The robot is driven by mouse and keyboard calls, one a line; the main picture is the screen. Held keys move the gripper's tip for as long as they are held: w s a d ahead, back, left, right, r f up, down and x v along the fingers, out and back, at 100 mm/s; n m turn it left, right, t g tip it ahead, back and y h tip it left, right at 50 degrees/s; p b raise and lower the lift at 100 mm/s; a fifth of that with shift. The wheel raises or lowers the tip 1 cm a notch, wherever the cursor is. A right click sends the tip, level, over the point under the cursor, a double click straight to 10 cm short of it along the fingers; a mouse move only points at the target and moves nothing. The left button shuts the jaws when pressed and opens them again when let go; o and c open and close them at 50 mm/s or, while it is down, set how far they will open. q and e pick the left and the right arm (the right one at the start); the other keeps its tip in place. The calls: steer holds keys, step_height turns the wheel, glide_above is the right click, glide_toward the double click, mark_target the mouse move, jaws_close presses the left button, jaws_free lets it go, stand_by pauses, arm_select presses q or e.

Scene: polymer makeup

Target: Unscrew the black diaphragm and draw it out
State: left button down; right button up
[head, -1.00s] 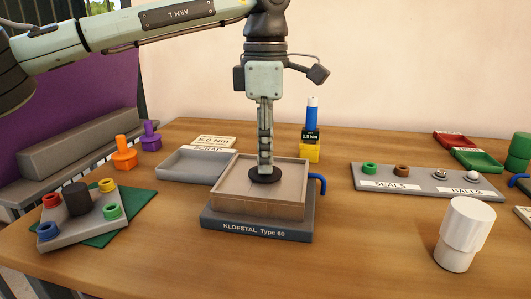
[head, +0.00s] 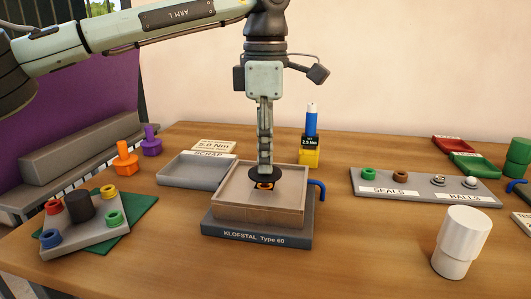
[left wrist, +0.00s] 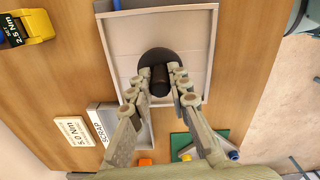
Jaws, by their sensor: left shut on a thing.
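The black diaphragm (head: 260,174) is a flat dark disc, held level above the tray of the KLOFSTAL Type 60 block (head: 250,229). My left gripper (head: 265,163) points straight down and is shut on it. In the left wrist view the diaphragm (left wrist: 158,57) is a round disc with a dark stem between my fingers (left wrist: 159,82). Below the disc, an orange and dark fitting (head: 264,186) shows in the tray, partly hidden by the disc. A gap shows between disc and tray floor. My right gripper is not in view.
The empty SCRAP tray (head: 190,170) stands left of the block, close to it. A blue hooked handle (head: 318,187) sticks out at the block's right. A seals and balls rack (head: 420,188) and a white cup (head: 462,243) stand right; a rack with coloured rings (head: 90,236) stands left.

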arm_select(q)
steer(key=shift+r+p, duration=1.25)
steer(key=shift+r, duration=0.6)
